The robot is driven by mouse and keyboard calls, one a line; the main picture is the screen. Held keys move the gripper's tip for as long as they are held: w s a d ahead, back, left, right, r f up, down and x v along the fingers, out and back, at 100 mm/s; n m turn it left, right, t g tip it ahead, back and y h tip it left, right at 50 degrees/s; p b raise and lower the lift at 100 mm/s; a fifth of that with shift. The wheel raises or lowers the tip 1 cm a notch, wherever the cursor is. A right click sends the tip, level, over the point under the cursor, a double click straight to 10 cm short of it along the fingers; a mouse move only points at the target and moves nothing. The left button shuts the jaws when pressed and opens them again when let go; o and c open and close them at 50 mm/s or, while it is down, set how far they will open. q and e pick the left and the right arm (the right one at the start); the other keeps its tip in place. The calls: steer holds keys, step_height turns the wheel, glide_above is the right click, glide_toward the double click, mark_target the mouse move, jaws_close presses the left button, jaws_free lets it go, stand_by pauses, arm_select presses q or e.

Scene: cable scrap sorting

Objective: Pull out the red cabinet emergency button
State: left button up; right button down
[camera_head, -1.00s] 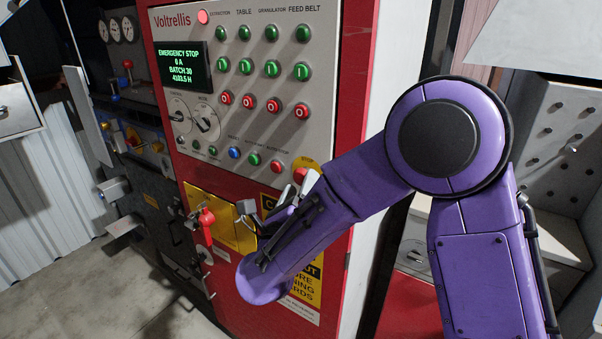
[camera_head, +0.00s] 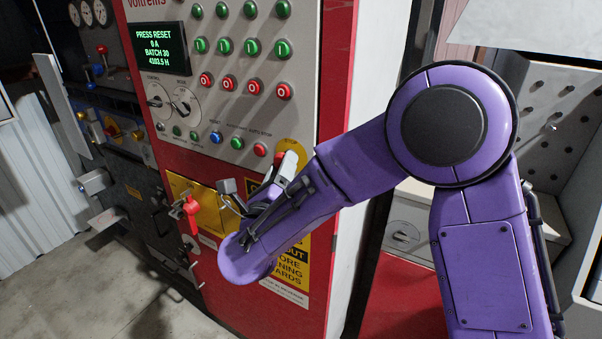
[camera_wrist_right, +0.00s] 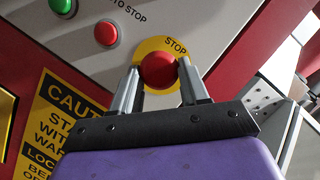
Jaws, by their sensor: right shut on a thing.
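The red emergency button (camera_wrist_right: 158,70) sits on a yellow disc marked STOP (camera_wrist_right: 178,46) at the lower right of the grey control panel (camera_head: 290,110). In the right wrist view my right gripper (camera_wrist_right: 158,76) has one finger on each side of the button and is shut on it. In the head view the gripper (camera_head: 282,166) hides most of the button, with some red showing beside the finger. The cabinet screen (camera_head: 160,48) reads PRESS RESET. My left gripper is in neither view now.
A blue button (camera_head: 215,138) and several green and red buttons are on the panel. Below it are a yellow plate (camera_head: 208,215) with a red handle (camera_head: 191,214) and a caution sign (camera_wrist_right: 62,110). Grey machinery (camera_head: 555,140) stands at the right.

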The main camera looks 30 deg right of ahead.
steer(key=shift+a+f, duration=0.1)
steer(key=c, duration=0.7)
jaws_free()
steer(key=shift+o, duration=0.8)
steer(key=shift+s+a, duration=0.1)
steer(key=shift+a, duration=0.05)
steer(key=shift+s, duration=0.1)
steer(key=b+v, duration=0.4)
steer(key=v, duration=0.6)
steer(key=shift+s+a, duration=0.15)
steer(key=shift+s, duration=0.05)
